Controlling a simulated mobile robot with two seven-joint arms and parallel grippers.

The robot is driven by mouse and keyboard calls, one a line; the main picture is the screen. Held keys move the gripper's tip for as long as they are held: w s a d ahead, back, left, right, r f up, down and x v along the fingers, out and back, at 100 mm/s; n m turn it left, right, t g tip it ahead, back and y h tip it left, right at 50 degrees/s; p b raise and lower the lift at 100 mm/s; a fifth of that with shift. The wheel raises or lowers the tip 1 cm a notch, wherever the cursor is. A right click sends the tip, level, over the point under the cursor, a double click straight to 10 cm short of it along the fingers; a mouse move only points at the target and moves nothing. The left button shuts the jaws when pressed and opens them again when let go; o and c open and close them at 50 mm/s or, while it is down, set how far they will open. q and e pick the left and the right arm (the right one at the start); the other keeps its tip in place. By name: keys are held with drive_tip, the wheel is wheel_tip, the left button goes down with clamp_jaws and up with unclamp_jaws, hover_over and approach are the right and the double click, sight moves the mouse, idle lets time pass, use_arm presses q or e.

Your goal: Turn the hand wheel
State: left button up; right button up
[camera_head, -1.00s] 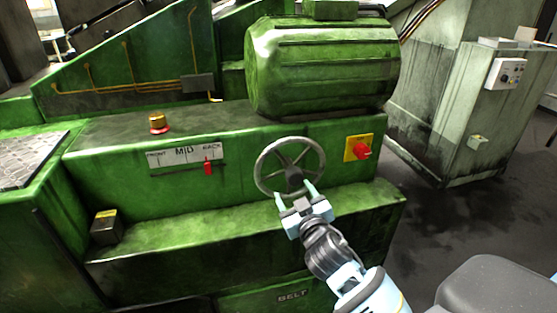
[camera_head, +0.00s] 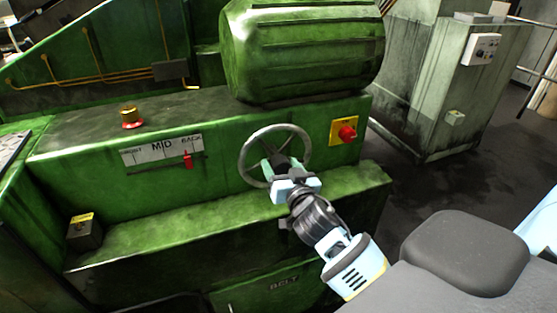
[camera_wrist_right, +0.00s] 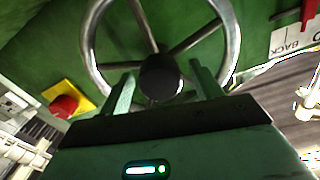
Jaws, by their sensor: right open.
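The hand wheel (camera_head: 304,146) is a grey metal ring with spokes and a dark hub, mounted on the front of the green machine. It also shows in the right wrist view (camera_wrist_right: 233,45), with its dark hub (camera_wrist_right: 160,76) near the middle. My right gripper (camera_head: 282,166) is at the wheel's lower part, in front of the hub. In the right wrist view its two fingers are open (camera_wrist_right: 160,88), one on each side of the hub, with visible gaps. Whether the fingertips touch the wheel I cannot tell. My left gripper is not in view.
A red knob on a yellow plate (camera_head: 345,132) is right of the wheel. A slider with a red handle (camera_head: 188,160) and a red-and-gold button (camera_head: 131,117) are to the left. A green ledge (camera_head: 150,240) juts out below. Dark floor is open at right.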

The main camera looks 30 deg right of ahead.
drive_tip(key=shift+x, duration=1.45)
drive_tip(key=c, duration=1.4)
